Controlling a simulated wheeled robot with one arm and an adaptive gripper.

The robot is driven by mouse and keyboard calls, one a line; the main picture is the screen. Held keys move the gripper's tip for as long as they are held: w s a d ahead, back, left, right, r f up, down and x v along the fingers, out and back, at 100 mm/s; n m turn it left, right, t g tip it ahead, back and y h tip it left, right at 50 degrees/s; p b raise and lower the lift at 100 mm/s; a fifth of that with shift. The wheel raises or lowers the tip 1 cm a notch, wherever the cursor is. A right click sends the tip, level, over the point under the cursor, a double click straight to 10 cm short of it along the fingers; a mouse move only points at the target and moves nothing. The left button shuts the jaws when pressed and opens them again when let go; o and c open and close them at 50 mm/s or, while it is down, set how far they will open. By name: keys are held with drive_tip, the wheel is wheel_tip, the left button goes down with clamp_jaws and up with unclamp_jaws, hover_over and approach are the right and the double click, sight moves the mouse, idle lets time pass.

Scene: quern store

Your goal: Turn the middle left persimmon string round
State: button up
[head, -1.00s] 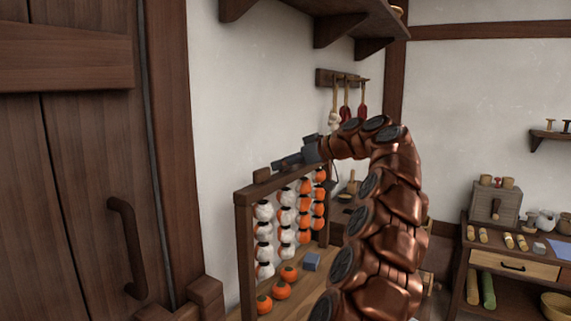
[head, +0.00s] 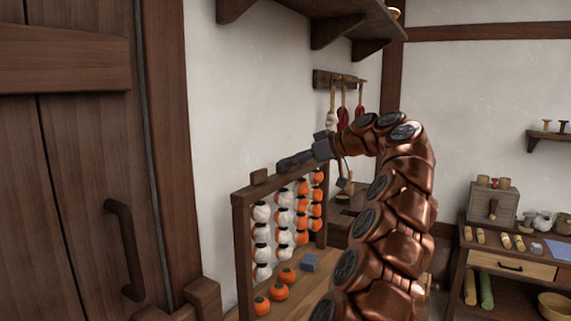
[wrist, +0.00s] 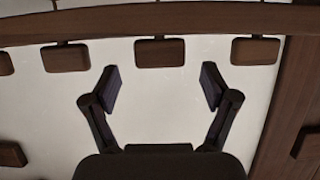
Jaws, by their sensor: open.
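The middle left persimmon string (head: 283,220) hangs in the dark wooden rack (head: 242,235) in the head view. Its fruits show mostly white, with orange along their edges. The left string (head: 262,238) beside it also looks mostly white. The middle right string (head: 302,208) and the right string (head: 317,205) look mostly orange. My gripper (head: 286,163) is above the rack's top bar near the strings. In the wrist view my gripper (wrist: 158,88) is open, with nothing between its fingers. No persimmon string shows in the wrist view.
Several loose orange persimmons (head: 279,291) and a grey-blue block (head: 310,262) lie on the wooden surface at the rack's foot. Tools (head: 343,112) hang on the wall behind. A shelf (head: 300,12) juts out above. A door (head: 85,160) stands at left.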

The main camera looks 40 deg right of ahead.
drive_tip(key=v, duration=0.8)
drive_tip(key=shift+s, duration=0.1)
idle(0.7)
